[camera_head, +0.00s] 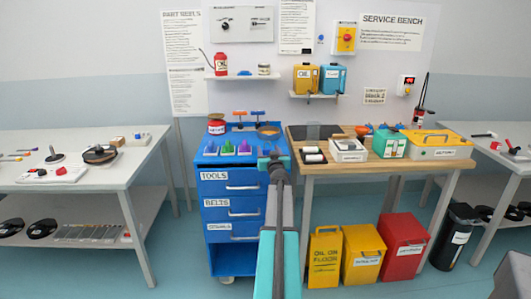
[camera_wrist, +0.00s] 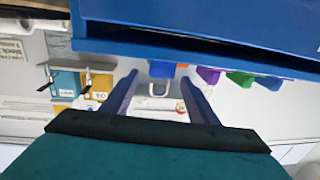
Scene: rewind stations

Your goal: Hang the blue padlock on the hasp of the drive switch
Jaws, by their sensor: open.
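My gripper (camera_head: 274,160) is above the right end of the blue cart's top. In the wrist view, which is upside down, its two fingers (camera_wrist: 160,98) are open. A blue padlock (camera_wrist: 160,69) with a pale shackle shows ahead, between the fingers, not gripped; the remaining gap cannot be told. My gripper appears to hide it in the head view. A yellow-and-white switch box with a red knob (camera_head: 346,38) and a smaller white box with a red part (camera_head: 406,85) are on the wall. I cannot tell which is the drive switch, and no hasp is clear.
Purple (camera_head: 244,147) and green (camera_head: 227,147) padlock-like pieces stand in a row on the blue cart (camera_head: 228,185). A wooden bench (camera_head: 375,165) with bins and cases adjoins it on the right. Yellow and blue cans (camera_head: 333,78) stand on a wall shelf. The left table (camera_head: 130,160) stands apart.

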